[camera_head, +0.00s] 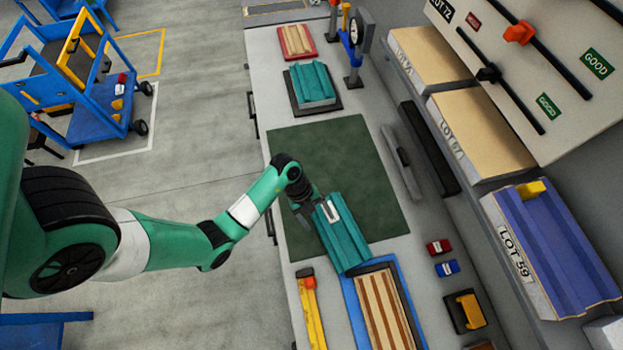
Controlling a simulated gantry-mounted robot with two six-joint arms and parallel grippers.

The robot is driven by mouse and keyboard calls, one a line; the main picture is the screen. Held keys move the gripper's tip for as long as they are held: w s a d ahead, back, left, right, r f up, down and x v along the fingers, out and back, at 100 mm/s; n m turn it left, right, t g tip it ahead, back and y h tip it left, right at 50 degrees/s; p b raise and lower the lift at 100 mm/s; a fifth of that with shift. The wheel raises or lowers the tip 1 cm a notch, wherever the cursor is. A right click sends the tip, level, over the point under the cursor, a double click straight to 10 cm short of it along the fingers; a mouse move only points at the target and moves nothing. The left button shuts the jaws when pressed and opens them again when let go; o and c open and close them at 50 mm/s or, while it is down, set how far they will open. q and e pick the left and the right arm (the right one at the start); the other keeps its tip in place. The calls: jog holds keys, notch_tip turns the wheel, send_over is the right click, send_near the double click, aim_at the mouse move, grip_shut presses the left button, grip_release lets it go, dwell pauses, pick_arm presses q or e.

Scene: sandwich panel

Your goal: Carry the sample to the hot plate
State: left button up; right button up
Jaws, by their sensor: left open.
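A teal ribbed block (346,250), which may be the sample, lies at the front edge of the dark green mat, beside the blue tray. My left gripper (328,214) is over its upper left end, with the jaws open. The gripper hides part of that end, and I cannot tell whether the jaws touch the block. A second teal ribbed block (312,82) sits on a dark flat plate (322,110) farther back. I cannot tell for sure which thing is the hot plate. My right gripper is not in view.
The green mat (345,165) is mostly clear. A blue tray (352,300) holds a striped wooden panel, with a yellow level (311,312) left of it. A red tray (282,45) and a dial gauge stand (352,50) are at the back. Lot-labelled stacks line the right.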

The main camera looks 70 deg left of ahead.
aim_at(324, 229)
pick_arm(q)
jog(key=b+x, duration=0.1)
jog(key=x, duration=0.3)
jog(key=shift+w+d+f, duration=0.1)
jog(key=shift+f, duration=0.2)
grip_shut()
jog(key=c, duration=0.7)
grip_release()
grip_shut()
jog(key=shift+r, duration=0.15)
